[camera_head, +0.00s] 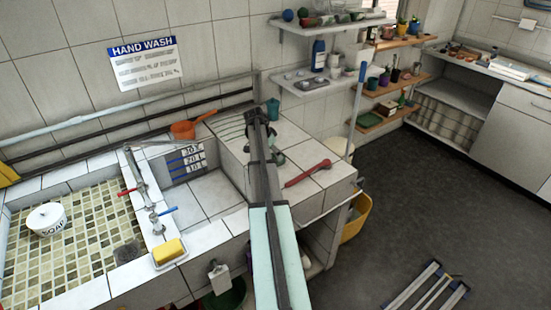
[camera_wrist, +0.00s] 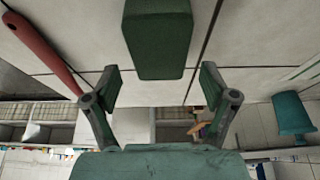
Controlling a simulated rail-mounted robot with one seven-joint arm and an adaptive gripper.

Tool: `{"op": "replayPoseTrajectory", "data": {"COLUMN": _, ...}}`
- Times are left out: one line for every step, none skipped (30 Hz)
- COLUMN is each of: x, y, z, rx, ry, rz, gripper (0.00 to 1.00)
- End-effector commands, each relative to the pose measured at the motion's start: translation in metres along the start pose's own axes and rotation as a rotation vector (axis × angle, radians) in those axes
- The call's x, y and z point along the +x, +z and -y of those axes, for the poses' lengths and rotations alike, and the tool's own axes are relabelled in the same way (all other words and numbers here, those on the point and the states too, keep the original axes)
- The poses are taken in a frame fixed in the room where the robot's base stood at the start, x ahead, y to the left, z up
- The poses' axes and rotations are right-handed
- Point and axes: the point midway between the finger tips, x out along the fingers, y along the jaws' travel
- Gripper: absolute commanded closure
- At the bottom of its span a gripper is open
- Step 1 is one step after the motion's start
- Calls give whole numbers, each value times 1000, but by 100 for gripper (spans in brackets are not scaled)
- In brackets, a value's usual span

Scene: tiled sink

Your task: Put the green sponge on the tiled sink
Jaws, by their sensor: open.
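The green sponge (camera_wrist: 157,38) lies on the white tiled counter in the wrist view, ahead of and between my fingertips. My gripper (camera_wrist: 158,86) is open, with a finger on either side and nothing between them. In the head view my gripper (camera_head: 272,155) is over the white counter right of the grey basin, where my arm hides the sponge. The tiled sink (camera_head: 85,235), with a green and beige mosaic floor, is at the left of the head view.
A red-handled tool (camera_head: 308,173) lies beside my gripper, and a teal cup (camera_head: 272,108) stands behind it. A tap (camera_head: 145,195) rises between the mosaic sink and the grey basin (camera_head: 205,200). A soap pot (camera_head: 47,219) and yellow bar (camera_head: 168,251) stand at left.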

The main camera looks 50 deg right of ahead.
Motion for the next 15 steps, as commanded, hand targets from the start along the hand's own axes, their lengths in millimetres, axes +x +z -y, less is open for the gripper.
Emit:
{"op": "replayPoseTrajectory", "data": {"x": -10, "y": 1, "z": 0, "rx": 0, "ry": -3, "rz": -1, "gripper": 16}}
{"op": "replayPoseTrajectory", "data": {"x": -15, "y": 1, "z": 0, "rx": 0, "ry": -3, "rz": -2, "gripper": 16}}
{"op": "replayPoseTrajectory", "data": {"x": -23, "y": 1, "z": 0, "rx": 0, "ry": -2, "rz": -1, "gripper": 16}}
{"op": "replayPoseTrajectory", "data": {"x": -29, "y": 1, "z": 0, "rx": 1, "ry": -3, "rz": -1, "gripper": 16}}
{"op": "replayPoseTrajectory", "data": {"x": -35, "y": 0, "z": 0, "rx": 1, "ry": -3, "rz": -1, "gripper": 16}}
{"op": "replayPoseTrajectory", "data": {"x": -42, "y": 1, "z": 0, "rx": 0, "ry": -2, "rz": -1, "gripper": 16}}
{"op": "replayPoseTrajectory", "data": {"x": -48, "y": 0, "z": 0, "rx": 1, "ry": -2, "rz": -1, "gripper": 16}}
{"op": "replayPoseTrajectory", "data": {"x": -53, "y": 0, "z": 0, "rx": 0, "ry": -3, "rz": -1, "gripper": 16}}
{"op": "replayPoseTrajectory", "data": {"x": -59, "y": 1, "z": 0, "rx": 0, "ry": -2, "rz": -1, "gripper": 16}}
{"op": "replayPoseTrajectory", "data": {"x": -64, "y": 1, "z": 0, "rx": 0, "ry": -1, "rz": -1, "gripper": 16}}
{"op": "replayPoseTrajectory", "data": {"x": -68, "y": 0, "z": 0, "rx": 0, "ry": -2, "rz": -1, "gripper": 16}}
{"op": "replayPoseTrajectory", "data": {"x": -73, "y": 0, "z": 0, "rx": 0, "ry": -2, "rz": -1, "gripper": 16}}
{"op": "replayPoseTrajectory", "data": {"x": -76, "y": 0, "z": 0, "rx": 0, "ry": -2, "rz": -1, "gripper": 16}}
{"op": "replayPoseTrajectory", "data": {"x": -78, "y": 0, "z": 0, "rx": 0, "ry": -1, "rz": 0, "gripper": 16}}
{"op": "replayPoseTrajectory", "data": {"x": -81, "y": 0, "z": 0, "rx": 0, "ry": 0, "rz": 0, "gripper": 16}}
